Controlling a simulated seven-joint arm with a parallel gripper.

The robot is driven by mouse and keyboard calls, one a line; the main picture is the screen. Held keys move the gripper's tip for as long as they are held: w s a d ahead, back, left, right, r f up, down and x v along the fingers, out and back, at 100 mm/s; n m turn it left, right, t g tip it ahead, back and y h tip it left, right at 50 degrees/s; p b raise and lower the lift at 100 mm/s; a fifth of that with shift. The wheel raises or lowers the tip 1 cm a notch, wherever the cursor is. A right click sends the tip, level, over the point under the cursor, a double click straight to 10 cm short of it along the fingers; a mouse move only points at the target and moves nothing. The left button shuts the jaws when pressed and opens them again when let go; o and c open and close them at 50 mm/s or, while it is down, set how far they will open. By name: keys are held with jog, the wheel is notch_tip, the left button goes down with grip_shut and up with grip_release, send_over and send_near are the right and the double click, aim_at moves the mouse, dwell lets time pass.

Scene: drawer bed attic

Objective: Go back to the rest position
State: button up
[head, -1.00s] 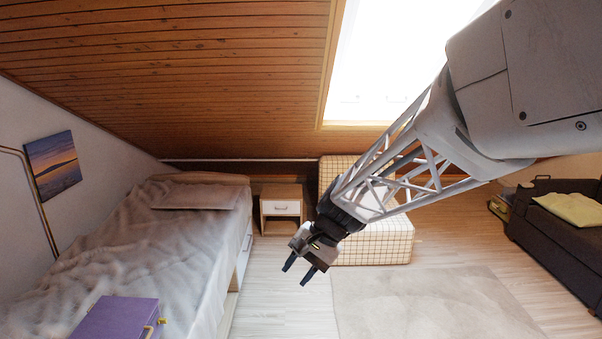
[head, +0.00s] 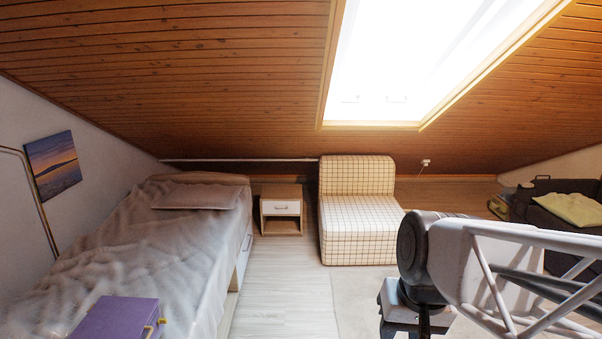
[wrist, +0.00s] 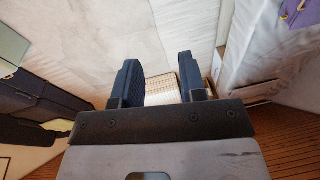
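My gripper (wrist: 163,83) shows in the wrist view with its two dark fingers apart and nothing between them. In the head view the arm is at the lower right, and the gripper's body hangs at the bottom edge with its fingertips not clearly visible. It is over the pale rug (head: 362,303), clear of the bed and the checked chair (head: 360,225).
The bed (head: 150,250) stands at the left with a purple case (head: 115,318) on it. A small nightstand (head: 281,208) stands beside the bed's far end. The sloped ceiling has a bright window (head: 395,70).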

jog(key=shift+n+t+h, duration=0.3)
jog(key=shift+t+h, duration=0.1)
jog(key=shift+h, duration=0.3)
jog(key=s+d, duration=0.2)
jog(key=s, duration=0.1)
jog(key=s+d, duration=0.1)
jog(key=shift+s+f, duration=0.15)
jog(key=shift+f, duration=0.05)
jog(key=shift+a, duration=0.1)
dwell(1.4)
